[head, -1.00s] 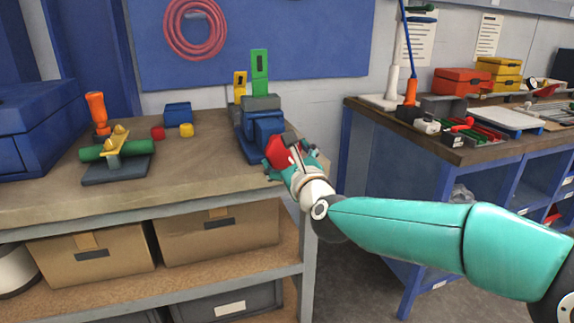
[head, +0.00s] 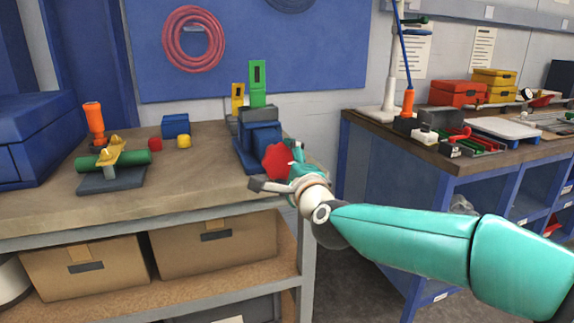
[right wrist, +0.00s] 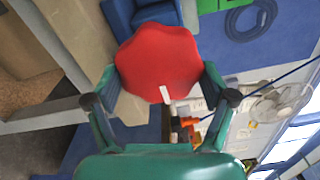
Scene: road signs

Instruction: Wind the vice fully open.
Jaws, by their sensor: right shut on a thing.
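The blue vice (head: 260,137) with a grey top (head: 258,114) stands at the right end of the workbench. The gap between its jaws cannot be made out. Its red lobed handwheel (head: 279,163) faces toward me on the near side. My right gripper (head: 277,170) is shut on the handwheel. In the right wrist view the handwheel (right wrist: 157,60) sits between the two fingers of the right gripper (right wrist: 162,86), one on each side, with a white mark on its lower rim. My left gripper is not in view.
Green (head: 258,82) and yellow (head: 238,97) upright pieces stand behind the vice. A green cylinder (head: 125,161) on a grey base, an orange-handled tool (head: 94,118) and small coloured blocks are left. The bench (head: 195,185) front is clear. A second bench (head: 400,146) stands right.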

